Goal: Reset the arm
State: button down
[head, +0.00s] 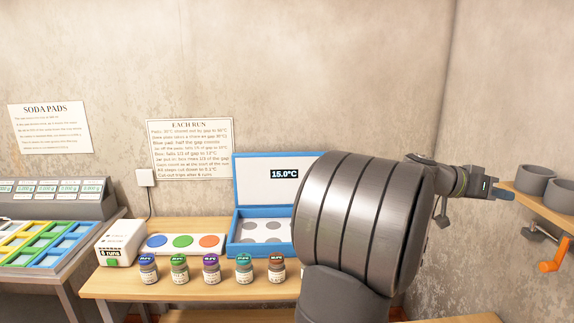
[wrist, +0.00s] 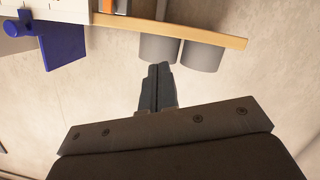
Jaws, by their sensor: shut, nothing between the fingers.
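My gripper (head: 503,194) is at the right in the head view, at the end of my arm, just left of a wooden shelf. Its fingers are together with nothing between them. In the wrist view my gripper (wrist: 159,72) shows closed fingers pointing toward two grey cups at the shelf. I cannot tell from these views whether the fingertips touch anything there. My large grey arm link hides the middle right of the head view.
The shelf (head: 535,205) holds grey cups (head: 537,178). An orange crank (head: 556,262) is below it. A wooden bench (head: 190,284) bears several jars (head: 211,268), a coloured-dot pad (head: 183,243) and a blue box (head: 240,235) reading 15.0°C. A tray machine (head: 52,207) stands left.

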jog(key=shift+x, duration=1.9)
